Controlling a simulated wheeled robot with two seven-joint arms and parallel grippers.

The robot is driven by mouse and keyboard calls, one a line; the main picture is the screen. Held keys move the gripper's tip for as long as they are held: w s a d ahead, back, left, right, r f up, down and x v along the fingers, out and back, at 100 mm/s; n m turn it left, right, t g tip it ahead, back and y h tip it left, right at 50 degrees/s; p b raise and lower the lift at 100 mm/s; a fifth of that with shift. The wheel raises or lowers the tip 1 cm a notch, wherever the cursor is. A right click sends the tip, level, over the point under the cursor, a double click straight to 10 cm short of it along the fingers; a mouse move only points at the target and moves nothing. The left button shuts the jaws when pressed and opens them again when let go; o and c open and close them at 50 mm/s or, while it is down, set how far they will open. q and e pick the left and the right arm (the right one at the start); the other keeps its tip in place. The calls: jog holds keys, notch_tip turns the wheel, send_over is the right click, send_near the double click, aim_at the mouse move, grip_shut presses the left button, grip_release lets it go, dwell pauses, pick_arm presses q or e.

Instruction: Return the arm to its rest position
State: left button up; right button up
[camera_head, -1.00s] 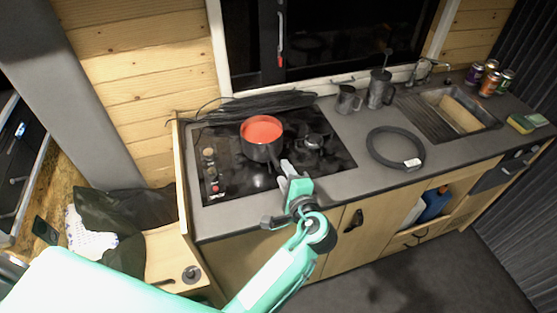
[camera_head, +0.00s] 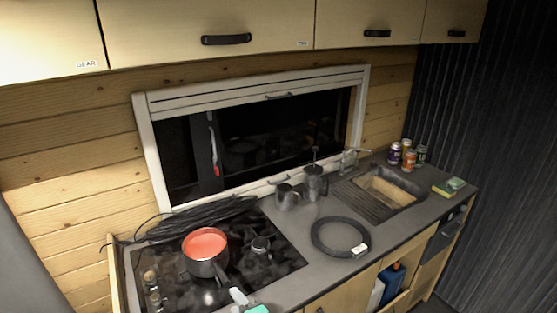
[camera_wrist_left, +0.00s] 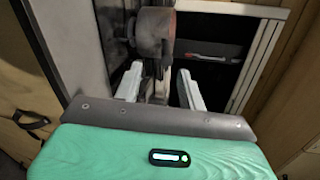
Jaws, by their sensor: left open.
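My left gripper (camera_head: 239,296) enters at the bottom edge of the head view, mostly cut off, just off the handle end of a dark pot (camera_head: 207,268) with an orange-red inside. The pot sits on the black hob (camera_head: 176,289). In the left wrist view my left gripper (camera_wrist_left: 159,72) is open, its two pale fingers apart. A dark handle-like part shows between them, with a round dark body, likely the pot (camera_wrist_left: 153,32), beyond. I cannot tell whether the fingers touch it. My right gripper is in neither view.
A black hose ring (camera_head: 340,237), two grey mugs or jugs (camera_head: 316,183), and a sink (camera_head: 390,190) lie to the right on the counter. Several cans (camera_head: 394,153) and a sponge (camera_head: 441,189) stand farther right. Overhead cabinets (camera_head: 205,35) span the top above a window (camera_head: 255,135).

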pick_arm(q)
jog(key=s+a+f+n+g+h, duration=0.4)
jog(key=s+a+f+n+g, duration=0.2)
jog(key=s+a+f, duration=0.5)
jog(key=s+r+n+g+h, duration=0.25)
jog(key=s+n+h, duration=0.25)
jog(key=s, duration=0.7)
notch_tip(320, 180, down, 31)
jog(key=g+b, duration=0.1)
jog(key=s+a+f+g, duration=0.1)
jog(key=s+a+f, duration=0.1)
jog(key=s+f, duration=0.8)
jog(key=s+a+f+b, duration=0.1)
jog(key=s+f, duration=0.9)
jog(key=f, duration=0.2)
jog(key=shift+a+f+m+g, duration=0.15)
jog(key=shift+a+m+g, duration=0.2)
jog(key=shift+a+m, duration=0.05)
jog(key=shift+o, duration=0.2)
